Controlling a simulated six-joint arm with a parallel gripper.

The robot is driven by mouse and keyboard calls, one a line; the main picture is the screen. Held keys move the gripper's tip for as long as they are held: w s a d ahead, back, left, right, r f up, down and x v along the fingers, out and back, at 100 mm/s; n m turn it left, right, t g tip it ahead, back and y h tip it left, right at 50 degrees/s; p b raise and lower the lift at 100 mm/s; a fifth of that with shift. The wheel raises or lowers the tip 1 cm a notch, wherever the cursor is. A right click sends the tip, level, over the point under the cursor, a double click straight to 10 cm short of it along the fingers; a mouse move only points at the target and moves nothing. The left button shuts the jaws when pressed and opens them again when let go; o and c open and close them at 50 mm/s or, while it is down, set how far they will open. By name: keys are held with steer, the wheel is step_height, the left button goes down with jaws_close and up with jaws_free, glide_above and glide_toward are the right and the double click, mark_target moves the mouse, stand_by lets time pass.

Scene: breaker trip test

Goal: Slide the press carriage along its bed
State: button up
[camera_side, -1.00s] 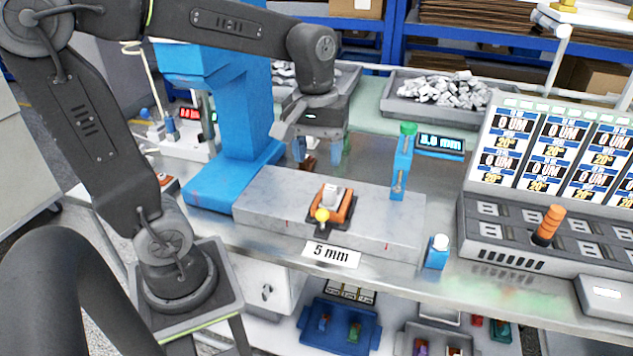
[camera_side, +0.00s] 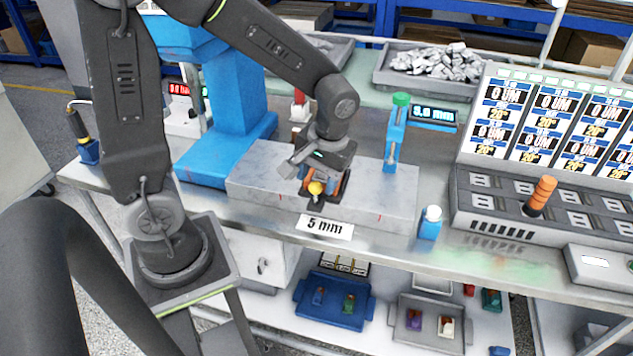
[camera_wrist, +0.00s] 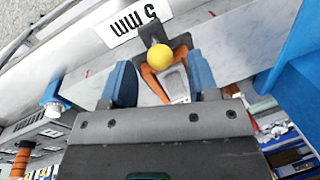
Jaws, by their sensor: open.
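The press carriage is an orange frame with a yellow ball knob (camera_side: 316,188) on a dark base, sitting on the grey bed (camera_side: 255,170). In the side view my gripper (camera_side: 325,178) is low over the carriage and hides most of it. In the wrist view the carriage (camera_wrist: 165,70) shows its orange sides, a grey-white block inside and the yellow knob in front. The two blue fingertips of my gripper (camera_wrist: 162,85) stand apart on either side of the carriage. Whether they touch it I cannot tell.
A blue press column (camera_side: 235,100) stands left of the bed. A blue post with a green knob (camera_side: 396,135) stands behind its right part. A "5 mm" label (camera_side: 325,228) is at the front, with a small blue bottle (camera_side: 430,222) to its right. A sloped rack (camera_side: 535,150) fills the right.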

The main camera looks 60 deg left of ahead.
steer(key=shift+s+a+f, duration=0.1)
steer(key=shift+a+f, duration=0.05)
steer(key=shift+f, duration=0.8)
jaws_close()
